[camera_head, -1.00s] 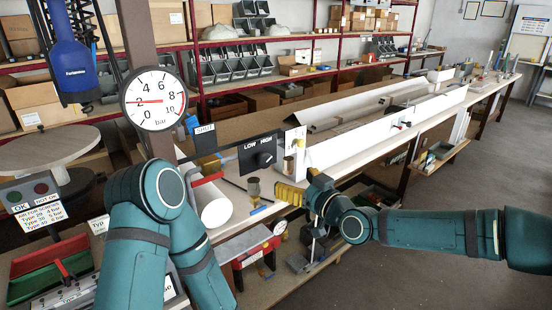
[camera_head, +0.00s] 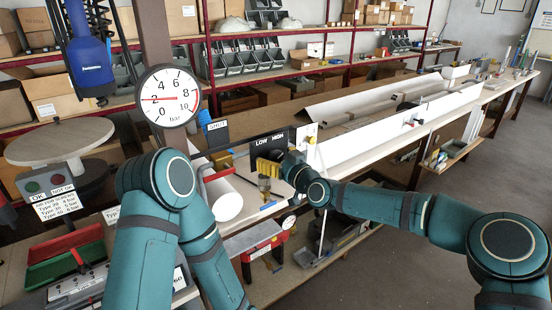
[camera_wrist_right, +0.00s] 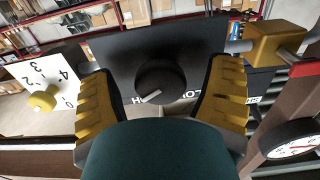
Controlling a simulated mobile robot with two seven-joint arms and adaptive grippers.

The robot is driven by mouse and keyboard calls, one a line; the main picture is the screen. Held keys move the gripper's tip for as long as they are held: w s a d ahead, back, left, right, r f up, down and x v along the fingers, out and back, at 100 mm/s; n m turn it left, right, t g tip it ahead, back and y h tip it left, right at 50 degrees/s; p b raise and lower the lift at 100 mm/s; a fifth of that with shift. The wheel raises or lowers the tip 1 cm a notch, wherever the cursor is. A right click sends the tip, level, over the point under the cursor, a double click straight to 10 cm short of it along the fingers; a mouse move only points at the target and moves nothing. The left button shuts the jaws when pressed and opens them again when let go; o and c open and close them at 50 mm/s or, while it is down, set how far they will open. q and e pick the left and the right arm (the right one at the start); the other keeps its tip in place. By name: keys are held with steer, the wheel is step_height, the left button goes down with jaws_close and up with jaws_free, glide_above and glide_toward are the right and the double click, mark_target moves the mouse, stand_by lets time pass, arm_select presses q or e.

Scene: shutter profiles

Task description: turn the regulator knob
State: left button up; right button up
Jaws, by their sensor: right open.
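The black regulator knob (camera_wrist_right: 162,84) with a white mark sits on a dark panel (camera_wrist_right: 140,48) in the right wrist view. My right gripper (camera_wrist_right: 160,75) is open, with one yellow finger on each side of the knob and a gap on both sides. In the head view, my right gripper (camera_head: 270,167) is in front of the LOW/HIGH panel (camera_head: 278,143) and hides the knob. The pressure gauge (camera_head: 167,96) has its red needle near 2 bar. My left arm (camera_head: 160,215) fills the lower left; its gripper is not in view.
A brass block (camera_head: 222,162) and a red lever (camera_head: 217,174) are left of the panel, above a white cylinder (camera_head: 226,200). A white card with a yellow knob (camera_wrist_right: 45,100) stands beside the panel. A long white profile (camera_head: 375,138) extends along the bench.

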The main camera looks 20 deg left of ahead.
steer(key=c, duration=1.2)
